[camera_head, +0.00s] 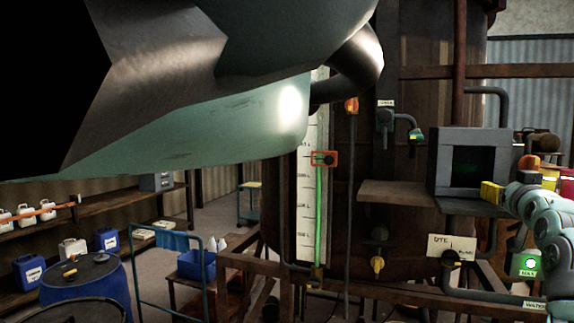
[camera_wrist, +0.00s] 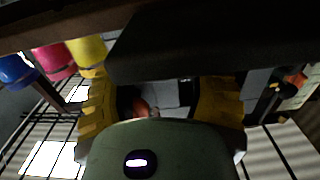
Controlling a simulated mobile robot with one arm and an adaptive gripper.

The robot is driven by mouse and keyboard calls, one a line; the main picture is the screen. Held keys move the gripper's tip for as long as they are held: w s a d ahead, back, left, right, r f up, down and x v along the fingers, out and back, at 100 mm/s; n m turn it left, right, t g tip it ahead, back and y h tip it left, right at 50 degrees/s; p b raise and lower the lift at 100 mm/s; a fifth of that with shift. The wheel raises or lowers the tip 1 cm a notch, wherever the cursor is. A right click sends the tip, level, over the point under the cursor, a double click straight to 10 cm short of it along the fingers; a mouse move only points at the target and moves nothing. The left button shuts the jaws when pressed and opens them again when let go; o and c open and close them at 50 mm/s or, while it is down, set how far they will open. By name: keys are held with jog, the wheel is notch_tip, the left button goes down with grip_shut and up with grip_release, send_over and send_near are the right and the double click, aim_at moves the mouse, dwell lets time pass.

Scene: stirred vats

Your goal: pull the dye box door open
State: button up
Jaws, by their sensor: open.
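A grey box (camera_head: 473,137) with a dark front panel and a faint green glow stands on a shelf at the right in the head view. I cannot tell for sure whether it is the dye box, and no door handle is clear. My gripper (camera_head: 491,192) shows its yellow fingers by the box's lower right corner; contact cannot be told. In the wrist view my gripper (camera_wrist: 160,98) has its two yellow fingers spread apart. A dark block (camera_wrist: 185,45) lies across the view just beyond them, partly hiding the fingertips. Nothing is clearly held.
Blue (camera_wrist: 14,72), pink (camera_wrist: 53,62) and yellow (camera_wrist: 87,55) containers stand at the wrist view's upper left. A rusty vat (camera_head: 350,215) and its pipes stand left of the box. A "DYE 1" sign (camera_head: 452,246) hangs below the shelf (camera_head: 400,193). My own body covers the head view's upper left.

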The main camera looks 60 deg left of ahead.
jog(key=shift+w+a, duration=0.25)
jog(key=shift+o, duration=0.4)
grip_shut()
